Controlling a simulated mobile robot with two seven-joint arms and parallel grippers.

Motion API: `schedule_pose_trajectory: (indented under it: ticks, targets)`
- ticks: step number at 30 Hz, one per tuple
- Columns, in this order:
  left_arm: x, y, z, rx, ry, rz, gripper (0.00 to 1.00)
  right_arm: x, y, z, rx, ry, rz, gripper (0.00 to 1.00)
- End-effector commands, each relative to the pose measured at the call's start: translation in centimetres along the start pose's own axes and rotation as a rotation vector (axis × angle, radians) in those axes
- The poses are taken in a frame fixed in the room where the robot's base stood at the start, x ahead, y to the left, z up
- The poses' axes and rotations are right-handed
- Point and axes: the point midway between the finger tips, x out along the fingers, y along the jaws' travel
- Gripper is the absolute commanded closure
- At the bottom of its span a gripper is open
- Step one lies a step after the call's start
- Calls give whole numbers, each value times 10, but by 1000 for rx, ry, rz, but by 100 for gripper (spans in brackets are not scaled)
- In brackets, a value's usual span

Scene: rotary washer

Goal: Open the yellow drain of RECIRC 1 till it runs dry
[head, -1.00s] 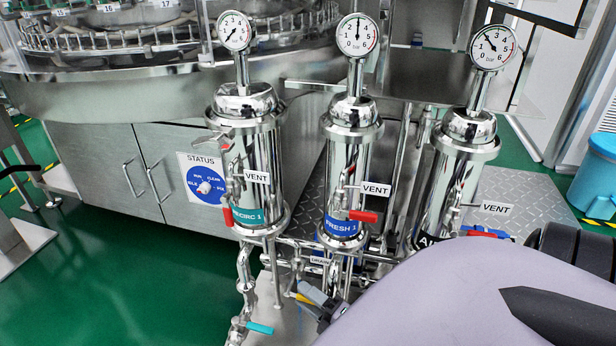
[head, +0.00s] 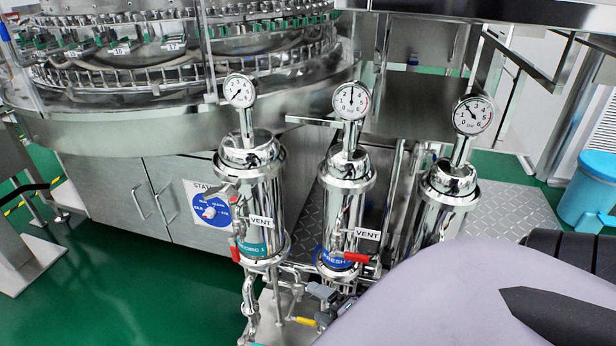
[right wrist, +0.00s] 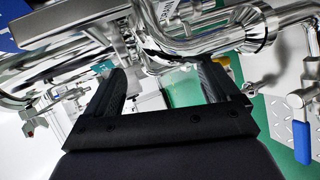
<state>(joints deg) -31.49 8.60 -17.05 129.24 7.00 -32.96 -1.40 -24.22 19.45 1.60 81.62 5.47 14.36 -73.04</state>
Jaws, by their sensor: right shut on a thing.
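The RECIRC 1 housing (head: 262,205) is an upright steel cylinder with a teal label and a gauge (head: 239,91) on top, its needle pointing low left. The yellow drain handle (head: 305,321) shows low among the pipes, right of the foot of RECIRC 1. My right gripper (head: 319,306) is at this handle, shut on it. In the right wrist view its dark fingers (right wrist: 165,75) reach up to steel pipework; the handle between them cannot be made out there. The drain outlet and any water are not visible. My left gripper is out of view.
The FRESH 1 housing (head: 344,205) and a third housing (head: 442,205) stand to the right. Red vent handles (head: 357,257) sit on the housings. A blue handle (right wrist: 302,142) shows in the right wrist view. Green floor is clear at left.

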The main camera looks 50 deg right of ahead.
Motion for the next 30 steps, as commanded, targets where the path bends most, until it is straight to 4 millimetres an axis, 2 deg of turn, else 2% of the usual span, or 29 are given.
schedule_pose_trajectory:
  ticks: [1,23,26,30]
  targets:
    - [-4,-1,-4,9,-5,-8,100,-6,116,-22,-11,117,437,55]
    - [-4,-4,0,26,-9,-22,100,-8,110,-24,-3,117,416,55]
    - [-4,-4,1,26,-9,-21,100,-7,109,-31,34,128,399,55]
    - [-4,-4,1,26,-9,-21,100,-5,108,-62,212,173,312,55]
